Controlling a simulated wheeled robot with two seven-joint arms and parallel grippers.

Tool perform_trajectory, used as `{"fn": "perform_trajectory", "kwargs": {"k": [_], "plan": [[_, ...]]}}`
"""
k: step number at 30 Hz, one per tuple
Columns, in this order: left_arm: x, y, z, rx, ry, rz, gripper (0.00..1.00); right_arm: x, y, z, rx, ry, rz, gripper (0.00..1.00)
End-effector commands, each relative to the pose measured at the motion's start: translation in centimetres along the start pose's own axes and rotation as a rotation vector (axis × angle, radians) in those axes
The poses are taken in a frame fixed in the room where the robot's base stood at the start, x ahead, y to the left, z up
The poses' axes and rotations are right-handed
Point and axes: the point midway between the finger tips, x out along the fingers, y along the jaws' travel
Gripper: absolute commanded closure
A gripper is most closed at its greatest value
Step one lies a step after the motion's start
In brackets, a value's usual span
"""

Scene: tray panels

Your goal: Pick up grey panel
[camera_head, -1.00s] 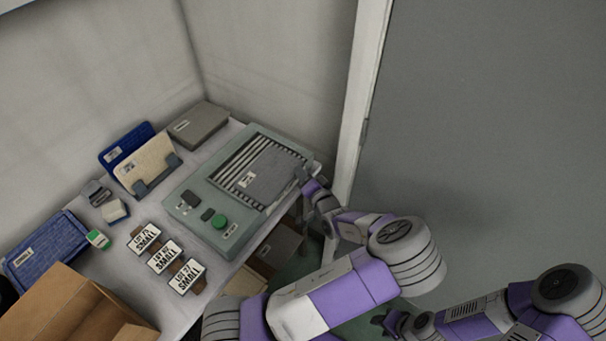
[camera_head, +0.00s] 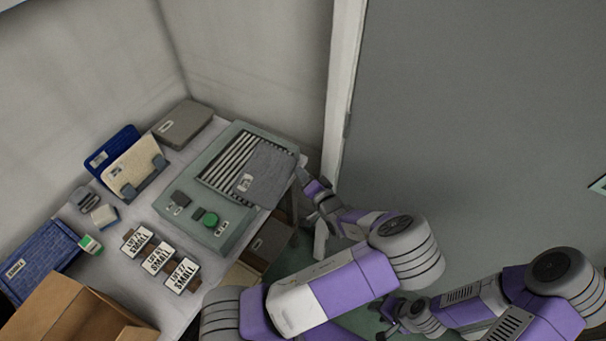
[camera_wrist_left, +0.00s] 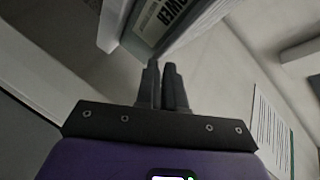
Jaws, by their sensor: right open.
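The grey panel (camera_head: 272,172) is a flat, dark rectangle with a small white label. It lies over the right part of the striped slats of the grey-green machine (camera_head: 190,225), and reaches its right rim. My left gripper (camera_head: 302,174) is at the panel's right edge, its jaws closed to a narrow gap on it. In the left wrist view its fingers (camera_wrist_left: 162,75) stand close together; the grip itself is hard to see there. My right gripper (camera_head: 388,322) is low in front of the grey door, open and away from the panel.
On the table are a grey box (camera_head: 183,124), blue (camera_head: 112,148) and cream (camera_head: 136,162) panels in a holder, a blue tray (camera_head: 40,262), label stands (camera_head: 158,258) and an open cardboard box (camera_head: 75,315). A door frame (camera_head: 340,100) rises close to my left gripper.

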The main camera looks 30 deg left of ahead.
Motion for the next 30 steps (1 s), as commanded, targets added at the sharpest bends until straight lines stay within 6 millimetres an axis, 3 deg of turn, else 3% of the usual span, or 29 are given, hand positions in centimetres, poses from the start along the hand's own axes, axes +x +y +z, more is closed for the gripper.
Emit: {"fn": "perform_trajectory", "kwargs": {"k": [1, 3, 13, 24, 30], "plan": [[0.0, 0.0, 0.0, 0.001, 0.0, -0.001, 0.84, 0.0, 0.0, 0.0, 0.0, 0.0, 0.0, 0.57], [0.0, -0.1, 0.0, 0.001, 0.0, -0.001, 0.73, 0.0, 0.0, 0.0, 0.0, 0.0, 0.0, 0.57], [-0.3, -0.1, -0.1, 0.001, 0.001, -0.001, 0.73, -0.1, 0.0, 0.0, 0.0, 0.0, 0.0, 0.57], [-5.9, -0.2, -0.2, 0.0, 0.002, 0.0, 0.73, -1.3, -0.5, 0.1, 0.0, 0.0, 0.0, 0.57], [-7.5, -0.1, 0.0, 0.001, 0.001, -0.001, 0.73, -1.5, -0.6, 0.1, 0.0, 0.0, 0.0, 0.57]]}}
